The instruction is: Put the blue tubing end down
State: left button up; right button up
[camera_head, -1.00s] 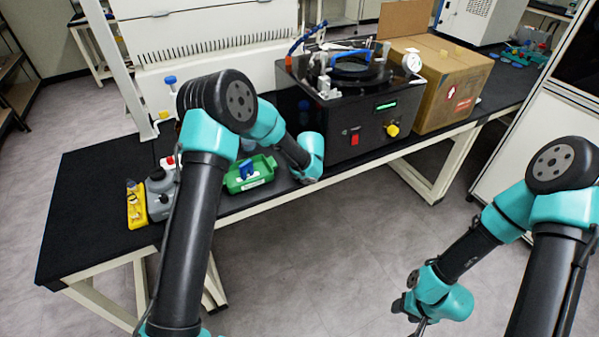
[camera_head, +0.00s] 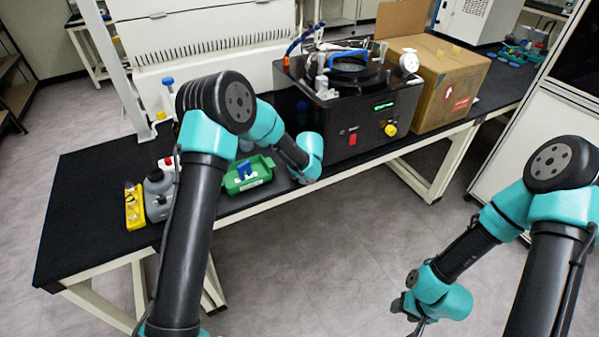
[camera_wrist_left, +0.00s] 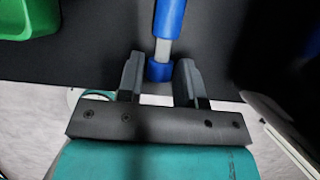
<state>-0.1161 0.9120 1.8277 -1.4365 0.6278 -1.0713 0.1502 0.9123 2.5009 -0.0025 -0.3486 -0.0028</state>
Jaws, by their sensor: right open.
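In the left wrist view, the blue tubing end (camera_wrist_left: 160,71) sits between the two fingertips of my left gripper (camera_wrist_left: 160,75), above or on the black bench top. A pale length of tube joins it to a second blue piece (camera_wrist_left: 169,18). Whether the fingers press on the blue end or stand just clear of it cannot be told. In the head view the left fingers and the held end are hidden behind my left wrist. My right gripper (camera_head: 405,308) is open and empty, low on the right over the floor, away from the bench.
On the black bench (camera_head: 100,190) stand a black freeze dryer (camera_head: 350,110), a cardboard box (camera_head: 440,90), a green tray (camera_head: 247,178), a grey bottle (camera_head: 158,195) and a yellow holder (camera_head: 134,208). The bench's left end is clear.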

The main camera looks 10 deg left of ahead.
pick_arm(q)
jog(key=shift+s+a+f+g, duration=0.2)
jog(key=shift+s+a+g, duration=0.1)
jog(key=shift+s+a, duration=0.1)
jog(key=v, duration=1.2)
jog(key=shift+d+r, duration=0.15)
jog(key=shift+r, duration=0.1)
jog(key=s+a+f+n+g+h, duration=0.2)
jog(key=s+f+n+g+h, duration=0.25)
jog(key=s+f+n, duration=0.95)
jog(key=s+a+f+n+t+h, duration=0.1)
jog(key=s+a+f+n, duration=0.1)
jog(key=s+f+n, duration=0.3)
jog(key=s+a+f+n+t+h, duration=0.1)
jog(key=s+a+f+n, duration=0.2)
jog(key=s+n, duration=0.7)
notch_tip(320, 180, down, 3)
jog(key=s, duration=0.3)
jog(key=shift+a+n, duration=0.2)
jog(key=shift+n, duration=0.2)
jog(key=shift+w+r, duration=0.1)
jog(key=shift+r, duration=0.05)
